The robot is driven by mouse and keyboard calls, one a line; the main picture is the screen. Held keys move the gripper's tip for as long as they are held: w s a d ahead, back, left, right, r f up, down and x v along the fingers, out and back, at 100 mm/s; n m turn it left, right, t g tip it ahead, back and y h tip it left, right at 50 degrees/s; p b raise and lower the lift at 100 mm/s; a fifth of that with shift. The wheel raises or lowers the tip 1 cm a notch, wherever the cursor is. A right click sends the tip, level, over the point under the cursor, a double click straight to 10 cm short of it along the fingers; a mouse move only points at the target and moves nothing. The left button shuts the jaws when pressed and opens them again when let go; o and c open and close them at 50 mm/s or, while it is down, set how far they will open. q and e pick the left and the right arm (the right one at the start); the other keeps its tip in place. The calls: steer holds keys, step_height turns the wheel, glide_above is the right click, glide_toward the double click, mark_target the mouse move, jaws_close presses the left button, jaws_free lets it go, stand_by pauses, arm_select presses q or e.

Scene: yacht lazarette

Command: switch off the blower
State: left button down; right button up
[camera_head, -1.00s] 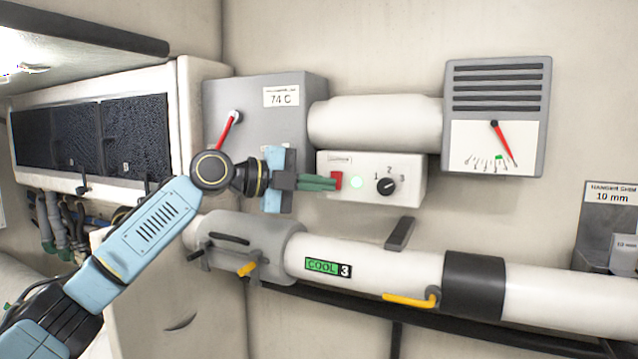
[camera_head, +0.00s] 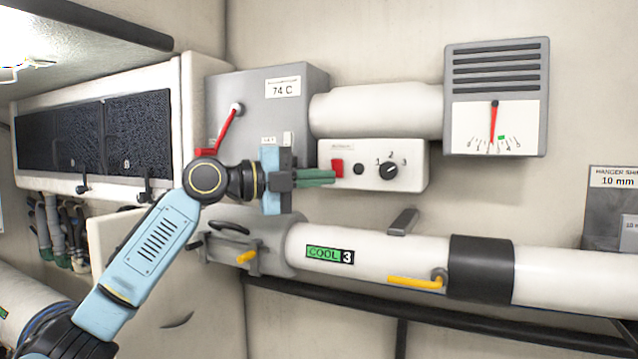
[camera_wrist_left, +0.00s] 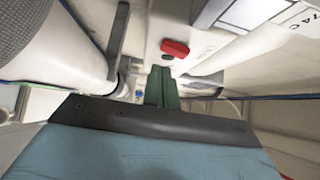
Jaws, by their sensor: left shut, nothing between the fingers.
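The blower control box (camera_head: 414,178) is white and sits on the wall under a white duct. It bears a red rocker switch (camera_head: 337,168), a dark round lamp (camera_head: 359,169) and a black knob (camera_head: 388,171) marked 1, 2, 3. My left gripper (camera_head: 333,177) is shut and empty, its green fingertips at the box's left end, just below the red switch. In the left wrist view the green fingers (camera_wrist_left: 162,88) point at the box, with the red switch (camera_wrist_left: 175,47) just beyond their tips. I cannot tell whether they touch. My right gripper is not in view.
A gauge (camera_head: 497,125) with a red needle hangs at the upper right. A grey box (camera_head: 262,105) with a red lever (camera_head: 227,130) stands behind my left arm. A white pipe (camera_head: 385,255) with yellow handles runs below the control box.

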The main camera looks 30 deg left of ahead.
arm_select(q)
steer(key=d+b+v, duration=0.1)
steer(key=b+v, duration=0.2)
steer(key=v, duration=0.8)
steer(key=shift+s+a+f+b, duration=0.25)
steer(key=shift+s+f+b, duration=0.2)
steer(key=shift+s, duration=0.2)
